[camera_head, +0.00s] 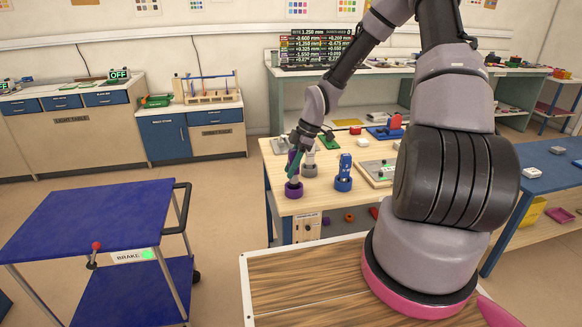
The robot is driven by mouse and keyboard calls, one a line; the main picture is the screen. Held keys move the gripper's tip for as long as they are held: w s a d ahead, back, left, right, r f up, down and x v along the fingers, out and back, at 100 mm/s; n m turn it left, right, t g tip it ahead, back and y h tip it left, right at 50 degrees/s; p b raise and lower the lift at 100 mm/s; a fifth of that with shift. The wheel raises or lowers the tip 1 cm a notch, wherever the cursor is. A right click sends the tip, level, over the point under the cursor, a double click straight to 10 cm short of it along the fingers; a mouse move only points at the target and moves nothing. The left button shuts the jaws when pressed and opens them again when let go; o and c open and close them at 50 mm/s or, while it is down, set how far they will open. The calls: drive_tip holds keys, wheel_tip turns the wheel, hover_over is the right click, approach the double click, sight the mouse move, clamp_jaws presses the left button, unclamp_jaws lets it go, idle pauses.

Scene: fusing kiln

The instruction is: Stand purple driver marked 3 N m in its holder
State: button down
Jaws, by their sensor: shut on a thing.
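My gripper (295,165) hangs fingers-down over the near left corner of the wooden-topped table. It is shut on the purple driver (292,156), which is small here and mostly hidden by the fingers. The round purple holder (293,191) stands on the table directly below the gripper. I cannot tell whether the driver's lower end is inside the holder or just above it. The marking on the driver is too small to read.
A grey driver (310,155) in a grey holder is close behind and right. A blue driver (345,165) stands in a blue holder (343,184) farther right. A blue cart (95,218) stands at left, with floor between.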

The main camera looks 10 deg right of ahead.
sight(291, 182)
drive_tip(key=shift+f, duration=1.8)
drive_tip(key=c, duration=0.5)
unclamp_jaws()
drive_tip(key=v, duration=1)
drive_tip(key=shift+d+r, duration=0.15)
drive_tip(key=shift+r, duration=0.2)
